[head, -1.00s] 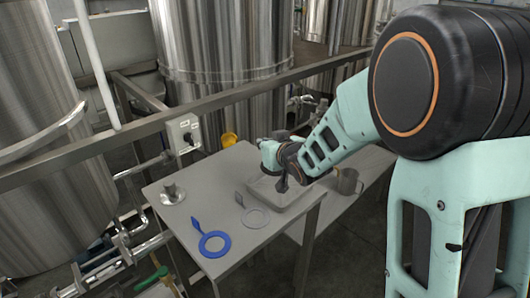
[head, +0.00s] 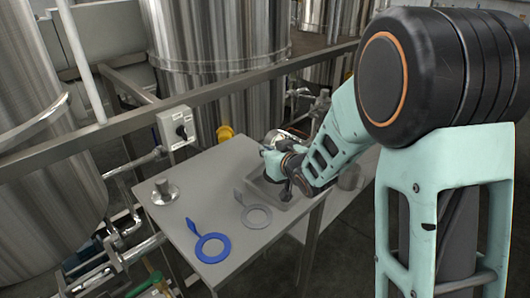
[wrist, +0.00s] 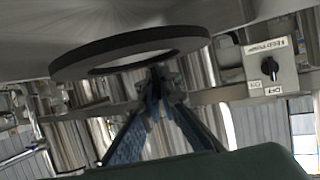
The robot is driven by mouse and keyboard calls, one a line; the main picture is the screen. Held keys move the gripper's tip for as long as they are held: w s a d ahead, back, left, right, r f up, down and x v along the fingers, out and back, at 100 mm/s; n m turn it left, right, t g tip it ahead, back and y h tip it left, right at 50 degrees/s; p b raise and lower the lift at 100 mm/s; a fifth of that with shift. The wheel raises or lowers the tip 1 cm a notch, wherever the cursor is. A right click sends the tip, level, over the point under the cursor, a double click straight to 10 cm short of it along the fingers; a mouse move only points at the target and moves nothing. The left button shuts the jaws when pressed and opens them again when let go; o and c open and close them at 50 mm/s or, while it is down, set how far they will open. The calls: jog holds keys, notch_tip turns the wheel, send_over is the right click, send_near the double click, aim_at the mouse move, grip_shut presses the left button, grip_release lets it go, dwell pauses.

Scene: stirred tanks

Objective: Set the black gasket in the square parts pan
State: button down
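The black gasket (wrist: 85,61) is a dark flat ring across the upper part of the wrist view, seen nearly edge-on. My gripper's fingers (wrist: 158,82) converge at its lower edge and appear shut on it. In the head view my gripper (head: 286,186) is over the grey square pan (head: 290,207) at the table's right side, and the arm hides part of the pan. I cannot clearly make out the gasket in the head view, nor its height above the pan.
A blue gasket (head: 212,259) and a light grey gasket (head: 257,226) with tabs lie on the table (head: 200,170). A metal fitting (head: 164,193) stands at its left. A metal rail (head: 130,128) with a switch box (head: 177,134) runs behind.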

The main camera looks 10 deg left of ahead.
jog(key=shift+s+d+f+b, duration=0.1)
jog(key=shift+s+f+b, duration=0.05)
jog(key=shift+f+b, duration=0.55)
jog(key=c, duration=2.2)
grip_release()
jog(key=shift+s+f, duration=0.15)
jog(key=shift+o, duration=0.2)
jog(key=shift+r+p, duration=0.75)
jog(key=shift+p, duration=0.1)
jog(key=p+v, duration=0.1)
jog(key=v, duration=1)
jog(key=shift+s+d+r, duration=0.1)
jog(key=shift+d+r, duration=0.15)
